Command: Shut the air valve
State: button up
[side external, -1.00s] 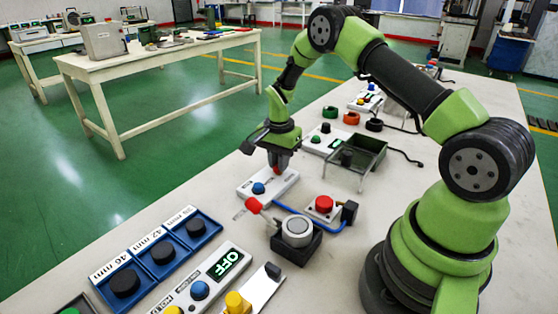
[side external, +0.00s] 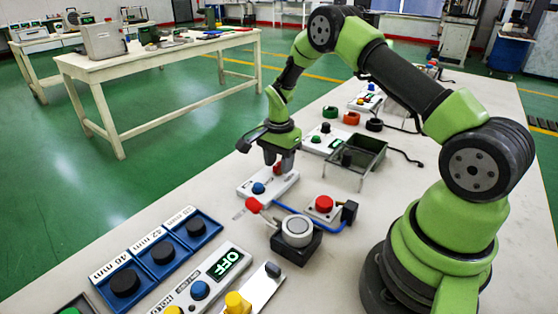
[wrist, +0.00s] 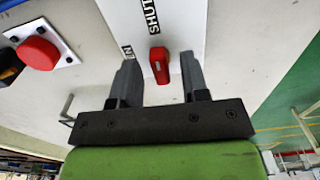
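The air valve is a small red lever (wrist: 160,66) on a white panel (wrist: 176,18) marked "SHUT", with a second label partly hidden behind a finger. In the wrist view the lever points along the fingers, away from the "SHUT" word. My gripper (wrist: 158,64) is open, with one finger on each side of the lever and a visible gap to both. My gripper (side external: 278,170) is low over the panel.
A red button (side external: 324,203) on a plate stands close by. A round grey part on a black block (side external: 297,247) has a red-tipped lever beside it. A metal tray (side external: 358,155) stands behind on the right. Blue trays with black discs (side external: 163,253) lie at front left.

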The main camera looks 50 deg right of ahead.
notch_tip(320, 180, up, 10)
dwell(0.6)
jog(key=shift+r, duration=0.1)
notch_tip(320, 180, up, 9)
jog(key=n+t, duration=0.2)
jog(key=n, duration=0.1)
send_over(279, 163)
jog(key=s+a, duration=0.3)
jog(key=a, duration=0.2)
jog(key=s+a+r+n+t, duration=0.1)
jog(key=s+a+r+n, duration=0.2)
jog(key=s+r, duration=0.15)
jog(key=s+a+r+n+t+y, duration=0.1)
jog(key=s+a+r+n+t, duration=0.1)
jog(key=s, duration=0.5)
jog(key=s+a+r+n+t+y, duration=0.1)
jog(key=s+a+r+n+t, duration=0.1)
jog(key=s+a+n, duration=0.3)
jog(key=shift+s+n, duration=0.6)
jog(key=shift+s, duration=0.65)
jog(key=shift+r, duration=0.1)
